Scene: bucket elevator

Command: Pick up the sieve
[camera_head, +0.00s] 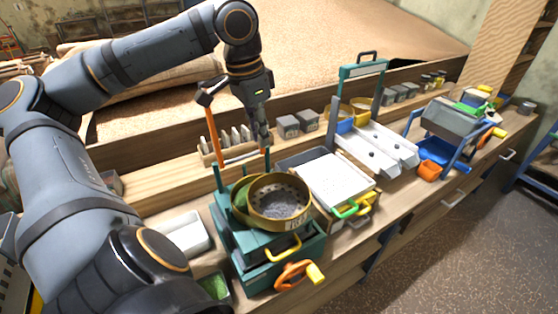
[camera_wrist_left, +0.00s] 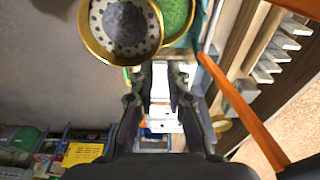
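The sieve (camera_head: 273,221) is a round brass-rimmed pan with a perforated bottom and grey material in it. It sits on top of a teal machine (camera_head: 240,245), overlapping a second brass pan (camera_head: 239,200) on its left. In the left wrist view the sieve (camera_wrist_left: 112,58) is at the top, cut by the edge, with the second pan, holding green material, beside it (camera_wrist_left: 176,18). My left gripper (camera_head: 264,143) points down behind the sieve, apart from it. In the left wrist view its fingers (camera_wrist_left: 160,90) are spread with nothing between them. My right gripper is not in view.
An orange-handled tool (camera_head: 208,100) stands upright left of my left gripper. A white slotted rack (camera_head: 228,143) and grey blocks (camera_head: 288,126) are behind. A white-topped unit (camera_head: 336,182) stands right of the sieve. A white tray (camera_head: 182,236) is at the left.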

